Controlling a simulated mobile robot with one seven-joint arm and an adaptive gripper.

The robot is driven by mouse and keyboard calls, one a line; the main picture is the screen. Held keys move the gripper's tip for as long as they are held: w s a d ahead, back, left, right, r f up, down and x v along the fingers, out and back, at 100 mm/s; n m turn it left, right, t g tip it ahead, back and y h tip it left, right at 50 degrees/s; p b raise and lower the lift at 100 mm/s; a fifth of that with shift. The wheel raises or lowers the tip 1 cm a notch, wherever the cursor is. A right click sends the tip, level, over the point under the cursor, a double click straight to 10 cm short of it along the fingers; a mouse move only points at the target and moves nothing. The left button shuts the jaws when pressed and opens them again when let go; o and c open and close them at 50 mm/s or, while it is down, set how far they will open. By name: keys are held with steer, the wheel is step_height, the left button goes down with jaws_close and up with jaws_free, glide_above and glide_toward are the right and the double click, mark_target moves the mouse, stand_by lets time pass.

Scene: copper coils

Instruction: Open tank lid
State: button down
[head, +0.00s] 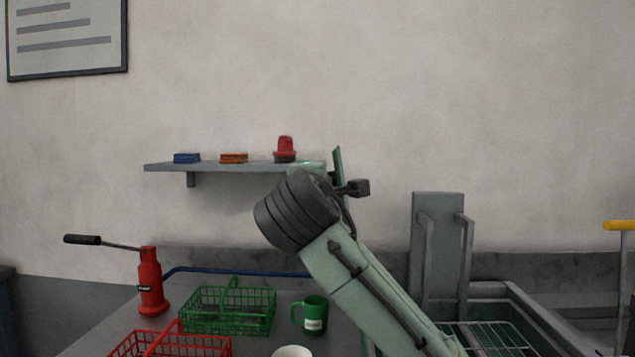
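A grey tank (535,318) stands at the lower right of the head view, cut off by the bottom edge. Its top shows open, with a wire rack (490,338) inside. A tall grey panel (437,225) with two upright bars stands at the tank's back left; I cannot tell whether it is the lid. My pale green arm rises from the bottom, left of the tank, to a dark ribbed joint in front of the wall shelf. My gripper cannot be made out; the arm's far end is hidden behind this joint.
A bench holds a red bottle jack (150,282), a green basket (228,310), a red basket (172,345), a green mug (314,316) and a white round item (292,351). A wall shelf (215,168) carries small items. A yellow-topped handle (619,226) stands far right.

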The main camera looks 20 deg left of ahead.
steer(key=shift+a+f, duration=0.1)
steer(key=shift+a, duration=0.05)
stand_by(0.3)
steer(key=c, duration=1.6)
jaws_free()
steer(key=v, duration=1.2)
